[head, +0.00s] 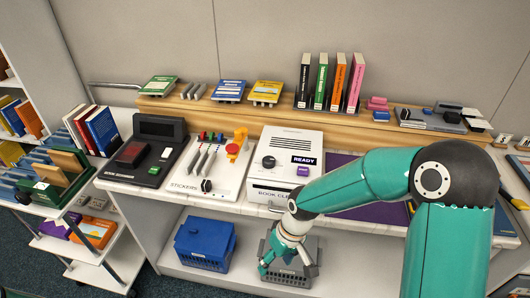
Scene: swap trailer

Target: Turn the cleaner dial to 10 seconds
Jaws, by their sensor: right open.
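The cleaner (286,143) is a white box marked "BOOK CL...", the rest of its label hidden by my arm. It stands on the counter in the middle of the head view. Its black dial (268,162) is on the left of its top, beside a "READY" display (303,160) and a purple button (303,171). The dial's setting is too small to read. My right gripper (287,275) is open, below the counter's front edge and in front of the cleaner, near a grey crate. It is apart from the dial. My left gripper does not show.
A sticker panel (214,160) with levers and a black device (150,150) stand left of the cleaner. Books (330,82) stand on the wooden shelf (215,107) behind. A blue crate (204,244) sits on the lower shelf. A cart (95,245) with books is at left.

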